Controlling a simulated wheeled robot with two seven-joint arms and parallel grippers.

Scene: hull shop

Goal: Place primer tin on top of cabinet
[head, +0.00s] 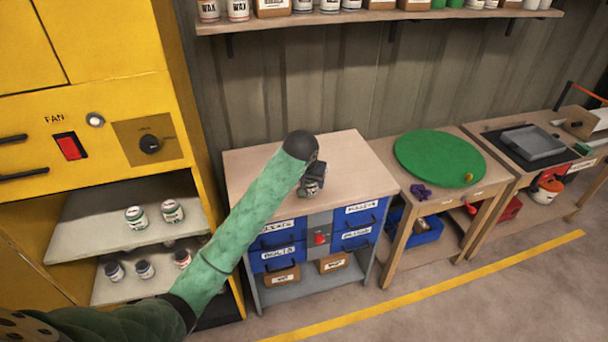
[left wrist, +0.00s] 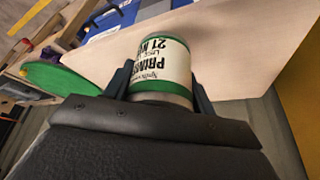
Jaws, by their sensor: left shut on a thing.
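My left gripper (head: 314,184) is shut on the primer tin (left wrist: 165,60) and is over the wooden top of the drawer cabinet (head: 345,146). In the left wrist view the tin is between the two dark fingers; it has a cream label reading PRIMER 21 and green bands. In the head view the tin is hidden by my gripper and arm. The cabinet has blue labelled drawers, and its pale top (left wrist: 232,45) fills much of the wrist view behind the tin. I cannot tell whether the tin touches the top. My right gripper is not in view.
The cabinet top looks otherwise bare. A yellow cabinet (head: 110,70) with tins on open shelves (head: 100,215) stands at left. A table with a green disc (head: 440,158) stands to the right. A wall shelf (head: 360,17) with tins and boxes hangs above.

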